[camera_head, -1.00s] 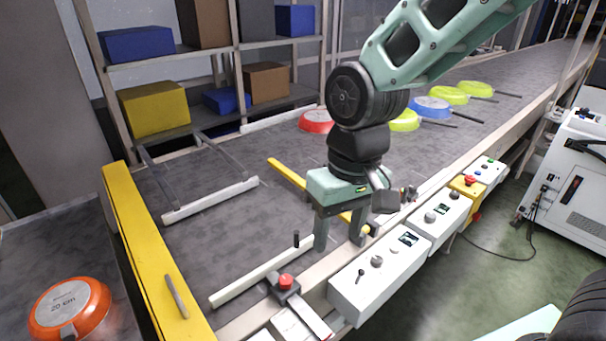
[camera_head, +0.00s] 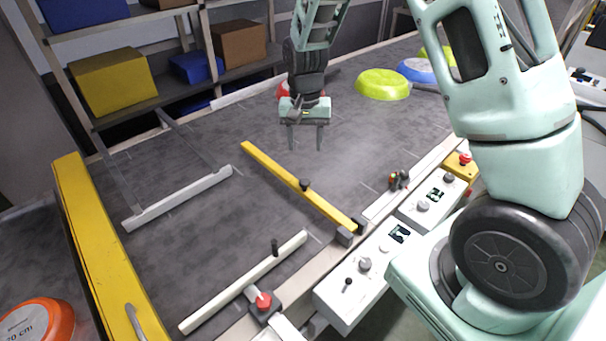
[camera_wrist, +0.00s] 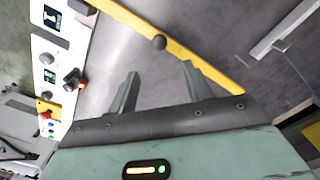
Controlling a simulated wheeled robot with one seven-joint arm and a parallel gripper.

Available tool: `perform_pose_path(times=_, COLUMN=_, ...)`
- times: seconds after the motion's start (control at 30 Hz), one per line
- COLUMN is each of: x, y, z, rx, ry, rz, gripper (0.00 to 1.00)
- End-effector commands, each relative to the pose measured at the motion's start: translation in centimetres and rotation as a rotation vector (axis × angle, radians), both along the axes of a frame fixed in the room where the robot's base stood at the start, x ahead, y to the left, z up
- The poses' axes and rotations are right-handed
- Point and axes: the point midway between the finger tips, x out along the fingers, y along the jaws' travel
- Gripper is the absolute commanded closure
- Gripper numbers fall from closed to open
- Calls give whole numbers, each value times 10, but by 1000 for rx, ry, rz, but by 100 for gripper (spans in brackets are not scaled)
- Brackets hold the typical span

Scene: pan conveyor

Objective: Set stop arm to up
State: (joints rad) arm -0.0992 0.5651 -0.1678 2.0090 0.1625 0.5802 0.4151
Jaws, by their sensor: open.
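Two bars lie low across the belt, and I cannot tell for sure which is the stop arm. A yellow bar (camera_head: 270,165) with a black knob (camera_head: 305,184) runs slantwise to a dark block at the belt's front edge. It also shows in the wrist view (camera_wrist: 200,62), beyond the fingers. A white bar (camera_head: 225,297) with a black peg (camera_head: 274,247) lies nearer, beside a red-capped pivot (camera_head: 263,301). My gripper (camera_head: 305,147) is open and empty, fingers pointing down, above the belt behind the yellow bar. Its fingers show apart in the wrist view (camera_wrist: 161,72).
A lime pan (camera_head: 382,84) and a blue pan (camera_head: 415,69) stand farther up the belt. A red pan is partly hidden behind my gripper. White control boxes (camera_head: 362,272) line the front edge. An orange pan (camera_head: 38,327) is at lower left. Belt between the bars is clear.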

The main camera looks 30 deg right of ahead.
Motion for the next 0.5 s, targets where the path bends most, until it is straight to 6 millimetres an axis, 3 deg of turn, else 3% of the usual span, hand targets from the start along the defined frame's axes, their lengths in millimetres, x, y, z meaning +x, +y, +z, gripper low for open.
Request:
perform_pose_path(times=0.3, x=-2, y=0, z=-67, rx=1, ry=7, rz=-1, gripper=50)
perform_pose_path(times=0.5, x=-1, y=0, z=-101, rx=1, ry=4, rz=1, gripper=50)
